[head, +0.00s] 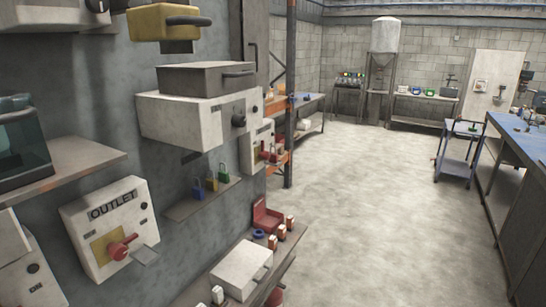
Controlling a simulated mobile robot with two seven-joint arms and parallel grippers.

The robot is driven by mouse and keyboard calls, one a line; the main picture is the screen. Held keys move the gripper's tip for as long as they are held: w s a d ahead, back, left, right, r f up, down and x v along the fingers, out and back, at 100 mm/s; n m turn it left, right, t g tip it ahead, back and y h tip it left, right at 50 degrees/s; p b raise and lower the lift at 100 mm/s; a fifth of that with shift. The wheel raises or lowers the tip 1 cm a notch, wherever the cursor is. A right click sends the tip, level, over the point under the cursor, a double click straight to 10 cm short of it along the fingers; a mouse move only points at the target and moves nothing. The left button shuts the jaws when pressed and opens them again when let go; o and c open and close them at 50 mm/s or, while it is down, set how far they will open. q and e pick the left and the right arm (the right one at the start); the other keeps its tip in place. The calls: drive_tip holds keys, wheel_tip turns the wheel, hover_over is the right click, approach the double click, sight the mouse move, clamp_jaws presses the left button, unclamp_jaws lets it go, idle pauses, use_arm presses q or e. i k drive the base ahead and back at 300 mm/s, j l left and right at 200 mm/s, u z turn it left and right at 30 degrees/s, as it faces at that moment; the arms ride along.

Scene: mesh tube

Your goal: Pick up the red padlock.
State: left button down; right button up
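I cannot clearly make out a red padlock. A small shelf (190,211) on the grey wall holds a blue padlock (197,188), a yellow padlock (212,184) and a green padlock (223,172), standing in a row. A small red part (265,155) shows at a white wall box beyond them; it is too small to tell what it is. A larger red object (267,217) stands on the low bench below. Neither of my grippers is in view.
A white box labelled OUTLET (112,229) with a red rotary handle (122,247) juts from the wall. The low bench (286,257) carries a white box (241,268) and small items. A blue cart (458,150) stands at right. The concrete floor (370,220) between is clear.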

sight(273, 159)
drive_tip(key=i+l+u, duration=0.6)
drive_tip(key=i, duration=0.2)
drive_tip(key=i+l+u, duration=0.6)
drive_tip(key=l, duration=0.3)
drive_tip(key=i+l+u, duration=0.2)
drive_tip(key=l+u, duration=0.15)
drive_tip(key=l, duration=0.15)
drive_tip(key=i+l+u, duration=0.3)
drive_tip(key=l, duration=0.3)
drive_tip(key=l+u, duration=0.3)
drive_tip(key=l, duration=0.3)
drive_tip(key=l+u, duration=0.3)
drive_tip(key=l, duration=0.3)
